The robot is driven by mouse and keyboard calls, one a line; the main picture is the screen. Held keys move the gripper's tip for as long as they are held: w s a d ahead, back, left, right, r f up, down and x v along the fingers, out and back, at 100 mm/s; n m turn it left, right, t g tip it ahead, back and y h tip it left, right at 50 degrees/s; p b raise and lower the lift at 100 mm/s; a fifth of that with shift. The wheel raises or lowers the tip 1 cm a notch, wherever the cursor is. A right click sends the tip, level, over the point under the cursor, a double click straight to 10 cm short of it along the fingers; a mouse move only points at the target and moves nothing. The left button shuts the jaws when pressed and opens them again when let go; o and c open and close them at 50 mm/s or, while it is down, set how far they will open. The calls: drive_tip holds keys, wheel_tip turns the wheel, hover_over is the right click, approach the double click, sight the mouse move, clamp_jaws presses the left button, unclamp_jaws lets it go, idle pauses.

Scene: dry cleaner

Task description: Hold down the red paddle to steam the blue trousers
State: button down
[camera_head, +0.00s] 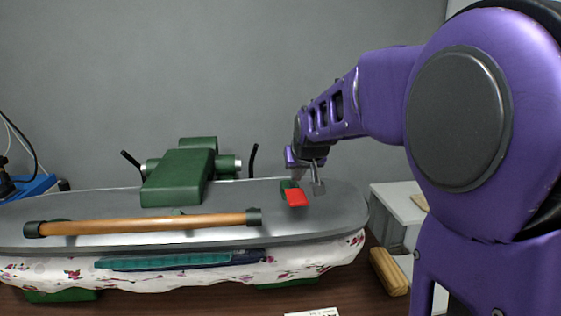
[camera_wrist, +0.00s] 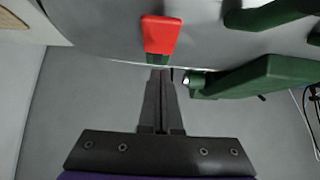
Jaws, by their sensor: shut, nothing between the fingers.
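The red paddle (camera_head: 297,198) sits on a green mount near the right end of the press's grey upper plate (camera_head: 335,208). My gripper (camera_head: 318,187) is shut and empty, just right of the paddle in the head view. In the wrist view, the shut fingertips (camera_wrist: 161,72) point at the paddle's green mount, with the red paddle (camera_wrist: 160,34) just beyond them. I cannot tell whether they touch it. Folded blue-teal cloth, seemingly the trousers (camera_head: 180,262), shows at the front edge between the upper plate and the floral-covered lower board (camera_head: 320,258). Most of it is hidden.
A wooden handle bar (camera_head: 150,224) runs along the plate's front. A green hinge block (camera_head: 180,175) with dark levers stands behind it. A wooden roller-like piece (camera_head: 389,271) lies right of the press. A blue object (camera_head: 35,185) is at the left edge.

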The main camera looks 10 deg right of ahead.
sight(294, 195)
drive_tip(key=f, duration=0.3)
drive_tip(key=shift+w+f, duration=0.1)
drive_tip(key=shift+w, duration=0.15)
drive_tip(key=shift+s+f+b, duration=0.25)
drive_tip(key=shift+s+b, duration=0.05)
drive_tip(key=shift+b, duration=0.25)
drive_tip(key=shift+w+f, duration=0.15)
drive_tip(key=shift+f, duration=0.2)
drive_tip(key=shift+r, duration=0.1)
drive_tip(key=shift+b, duration=0.3)
